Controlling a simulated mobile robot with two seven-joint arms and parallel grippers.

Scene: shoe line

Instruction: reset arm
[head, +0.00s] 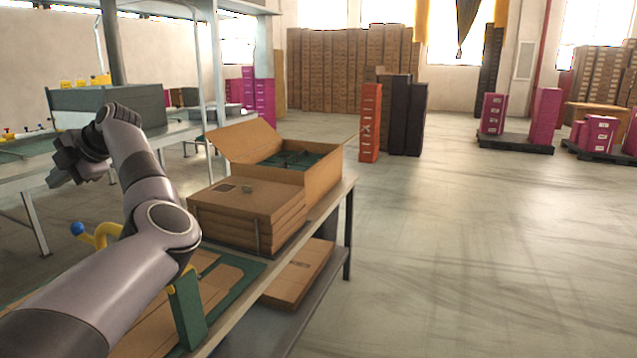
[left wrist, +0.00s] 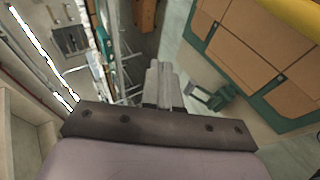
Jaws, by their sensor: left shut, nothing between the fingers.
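My left arm comes in from the lower left in the head view and bends up over the near table. My left gripper (head: 62,165) is at its end, held in the air at the left, beyond the table's left side. In the left wrist view the gripper's fingers (left wrist: 163,78) are together, with nothing between them. My right arm and gripper are not in the head view.
An open carton (head: 318,181) and stacked flat cardboard (head: 240,212) stand on the near table (head: 341,203). A grey workbench (head: 185,130) stands behind the gripper. Orange (head: 370,120) and black box stacks (head: 402,115) stand farther back.

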